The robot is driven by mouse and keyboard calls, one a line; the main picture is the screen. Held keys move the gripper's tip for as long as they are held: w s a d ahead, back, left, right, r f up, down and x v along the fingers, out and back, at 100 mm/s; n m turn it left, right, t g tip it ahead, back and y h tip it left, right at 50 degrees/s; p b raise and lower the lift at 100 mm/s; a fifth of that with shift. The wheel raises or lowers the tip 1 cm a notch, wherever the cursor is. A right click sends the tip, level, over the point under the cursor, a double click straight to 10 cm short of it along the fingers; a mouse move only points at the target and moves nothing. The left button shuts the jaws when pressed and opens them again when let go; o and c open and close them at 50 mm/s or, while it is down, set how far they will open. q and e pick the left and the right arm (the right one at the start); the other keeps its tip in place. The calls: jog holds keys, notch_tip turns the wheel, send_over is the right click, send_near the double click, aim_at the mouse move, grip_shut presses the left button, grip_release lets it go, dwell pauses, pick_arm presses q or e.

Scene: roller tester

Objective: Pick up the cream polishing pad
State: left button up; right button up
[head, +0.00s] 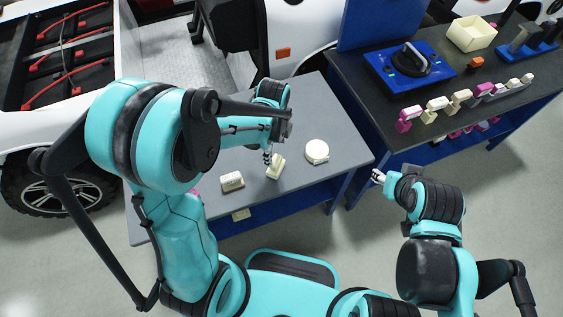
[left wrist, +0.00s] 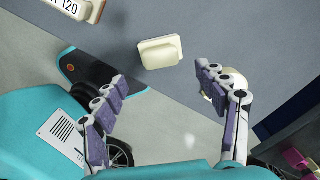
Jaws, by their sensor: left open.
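The round cream pad (head: 317,151), which looks like the polishing pad, lies on the grey table near its right end. In the left wrist view the round cream pad (left wrist: 236,78) is mostly hidden behind the right-hand finger. My left gripper (head: 267,157) is above the table, left of the round pad and over a cream block (head: 275,170). In the left wrist view my left gripper (left wrist: 161,85) is open with nothing between its fingers. My right gripper (head: 378,176) is off the table's right end; its fingers are too small to judge.
The cream block also shows ahead of the fingers in the left wrist view (left wrist: 160,52). A labelled cream block (head: 232,181) lies further left on the grey table (head: 340,125). A dark table (head: 375,105) at right holds a blue device (head: 385,72), a cream bin (head: 472,33) and several small parts.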

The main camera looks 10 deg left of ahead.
aim_at(276, 160)
pick_arm(q)
notch_tip(276, 160, down, 8)
jog(key=b, duration=0.3)
jog(key=shift+w+r, duration=0.1)
jog(key=shift+r, duration=0.25)
jog(key=shift+c, duration=0.9)
jog(key=c, duration=1.2)
jog(key=r+p, duration=0.1)
jog(key=r, duration=0.1)
jog(key=d+r+p, duration=0.1)
jog(key=r, duration=0.2)
jog(key=shift+s, duration=0.2)
jog(key=shift+c, duration=0.2)
jog(key=s+d+r+p, duration=0.2)
jog(key=d+r, duration=0.4)
jog(key=d, duration=0.4)
jog(key=shift+s+p, duration=0.3)
jog(key=shift+p, duration=0.35)
jog(key=shift+d, duration=0.1)
